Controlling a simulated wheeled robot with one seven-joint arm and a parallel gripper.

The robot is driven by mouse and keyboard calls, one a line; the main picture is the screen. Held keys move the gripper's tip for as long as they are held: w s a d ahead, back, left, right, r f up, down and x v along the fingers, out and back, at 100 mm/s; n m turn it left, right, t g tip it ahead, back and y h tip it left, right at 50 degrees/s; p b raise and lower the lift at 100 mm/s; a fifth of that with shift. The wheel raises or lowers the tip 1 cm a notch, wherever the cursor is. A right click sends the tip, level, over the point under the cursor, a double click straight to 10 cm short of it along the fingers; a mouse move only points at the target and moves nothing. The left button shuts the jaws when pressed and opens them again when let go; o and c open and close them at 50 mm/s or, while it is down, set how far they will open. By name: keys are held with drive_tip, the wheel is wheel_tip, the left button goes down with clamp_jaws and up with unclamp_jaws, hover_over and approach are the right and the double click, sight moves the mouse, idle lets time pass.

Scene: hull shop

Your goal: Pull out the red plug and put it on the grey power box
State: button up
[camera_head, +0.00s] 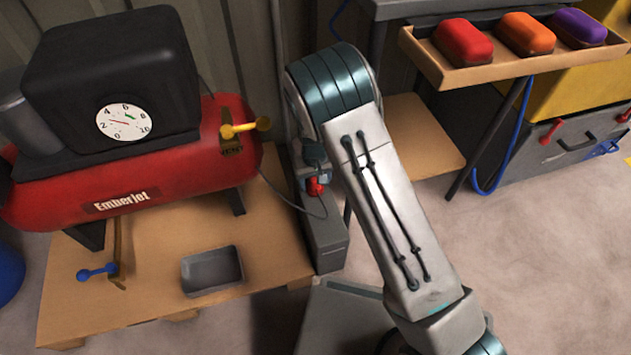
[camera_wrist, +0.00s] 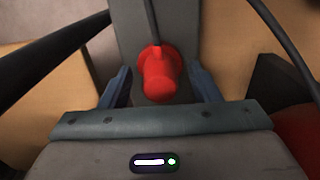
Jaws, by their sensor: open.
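The red plug (camera_wrist: 158,76) stands on the grey power box (camera_wrist: 128,28) in the wrist view, with a dark cable running from it. My gripper (camera_wrist: 161,88) is open, with one finger on each side of the plug and visible gaps between. In the head view the red plug (camera_head: 314,187) shows small at the upper end of the grey power box (camera_head: 328,238), partly hidden by my gripper and arm. Whether the plug is fully seated in a socket is hidden.
A red compressor (camera_head: 150,180) stands on a wooden pallet (camera_head: 150,285) at the left, with a grey tray (camera_head: 212,271) in front. A thin cable loops near the power box. A wooden shelf (camera_head: 515,69) with red, orange and purple objects is at upper right. Floor is clear at lower right.

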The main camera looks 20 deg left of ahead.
sight(315, 178)
clamp_jaws()
drive_tip(key=shift+r, duration=0.1)
drive_tip(key=shift+r+p, duration=2.35)
drive_tip(key=shift+r, duration=0.55)
